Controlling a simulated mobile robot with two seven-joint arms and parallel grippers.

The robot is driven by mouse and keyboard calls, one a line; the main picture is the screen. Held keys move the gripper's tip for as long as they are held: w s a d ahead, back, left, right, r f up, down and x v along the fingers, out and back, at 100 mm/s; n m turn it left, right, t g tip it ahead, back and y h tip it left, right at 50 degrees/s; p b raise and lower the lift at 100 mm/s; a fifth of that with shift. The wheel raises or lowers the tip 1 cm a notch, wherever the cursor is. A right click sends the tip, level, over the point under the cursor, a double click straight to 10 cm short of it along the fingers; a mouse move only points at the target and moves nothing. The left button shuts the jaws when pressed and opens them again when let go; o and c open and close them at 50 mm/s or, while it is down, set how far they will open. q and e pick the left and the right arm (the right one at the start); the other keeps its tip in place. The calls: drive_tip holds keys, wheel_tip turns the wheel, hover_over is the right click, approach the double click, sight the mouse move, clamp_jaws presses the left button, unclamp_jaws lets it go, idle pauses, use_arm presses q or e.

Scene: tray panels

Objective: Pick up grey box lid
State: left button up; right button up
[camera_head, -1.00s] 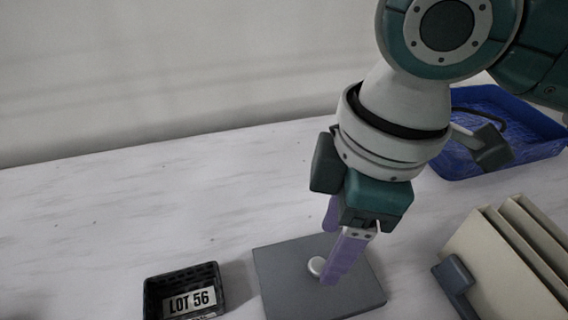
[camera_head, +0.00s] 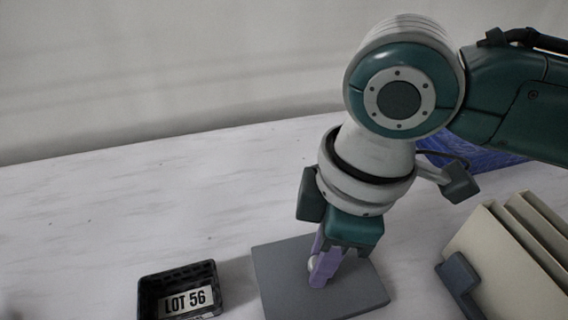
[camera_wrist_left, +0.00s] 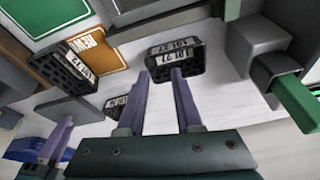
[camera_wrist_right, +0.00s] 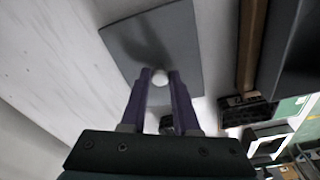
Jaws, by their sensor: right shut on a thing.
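The grey box lid (camera_head: 277,286) is a flat grey square plate with a round white knob, near the front middle of the head view. It shows in the right wrist view (camera_wrist_right: 178,40) with the white knob (camera_wrist_right: 160,77) between my fingertips. My right gripper (camera_head: 318,277) points down from above and is shut on the knob; the purple fingers hide most of it in the head view. The lid looks flat, and I cannot tell whether it is off its support. My left gripper (camera_wrist_left: 161,72) shows only in its own wrist view, with its fingers apart and nothing between them.
A black bin labelled LOT 56 (camera_head: 150,296) stands left of the lid. Cream panels (camera_head: 500,262) stand in a grey holder to the right. A blue tray (camera_head: 490,158) lies behind my right arm. The white table is clear at left.

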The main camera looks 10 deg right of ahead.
clamp_jaws()
drive_tip(key=shift+r, duration=0.15)
